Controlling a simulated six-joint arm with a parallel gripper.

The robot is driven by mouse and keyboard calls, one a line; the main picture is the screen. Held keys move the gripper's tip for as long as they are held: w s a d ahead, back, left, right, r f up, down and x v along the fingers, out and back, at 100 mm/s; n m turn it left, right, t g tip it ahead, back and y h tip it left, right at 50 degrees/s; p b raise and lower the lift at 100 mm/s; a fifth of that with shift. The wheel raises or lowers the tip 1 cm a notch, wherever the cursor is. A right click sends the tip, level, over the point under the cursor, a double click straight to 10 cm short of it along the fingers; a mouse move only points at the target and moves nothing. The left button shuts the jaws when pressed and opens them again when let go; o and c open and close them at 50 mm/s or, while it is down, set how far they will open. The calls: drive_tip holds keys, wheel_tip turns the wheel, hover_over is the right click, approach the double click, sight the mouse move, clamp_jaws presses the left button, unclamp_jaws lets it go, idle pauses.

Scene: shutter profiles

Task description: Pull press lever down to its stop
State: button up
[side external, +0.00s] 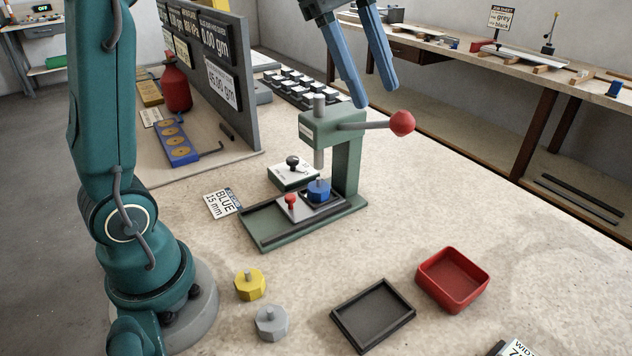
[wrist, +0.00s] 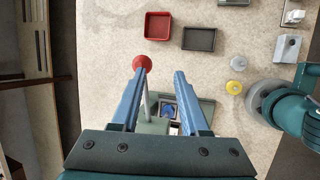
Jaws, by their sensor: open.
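The press is a green stand with a vertical ram and a base plate (side external: 270,228). Its lever (side external: 365,125) is a grey rod that sticks out roughly level to the right and ends in a red ball knob (side external: 402,122). A blue piece (side external: 318,190) sits beneath the ram. My gripper (side external: 376,97) is open and empty, above the press and the lever. In the wrist view the red knob (wrist: 142,62) shows just beyond the left fingertip, and the lever rod (wrist: 147,100) runs between the fingers of my gripper (wrist: 158,73).
A red tray (side external: 453,280), a dark tray (side external: 373,314), a yellow knobbed weight (side external: 250,285) and a grey one (side external: 271,322) lie in front of the press. A grey panel with displays (side external: 210,70) stands behind left. The table right of the press is clear.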

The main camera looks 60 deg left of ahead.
sight(390, 124)
drive_tip(key=shift+n+g, duration=0.3)
drive_tip(key=shift+n, duration=0.3)
drive_tip(key=shift+w+a+f, duration=0.1)
drive_tip(key=shift+w+f, duration=0.7)
drive_tip(key=shift+f, duration=0.5)
drive_tip(key=shift+w+a+f, duration=0.1)
drive_tip(key=shift+w+f, duration=0.75)
drive_tip(key=shift+f, duration=0.45)
drive_tip(key=shift+w+a+f, duration=0.1)
drive_tip(key=shift+w+f, duration=0.7)
drive_tip(key=shift+f, duration=0.5)
drive_tip(key=c, duration=0.7)
drive_tip(key=shift+d, duration=0.1)
clamp_jaws()
drive_tip(key=shift+r, duration=0.1)
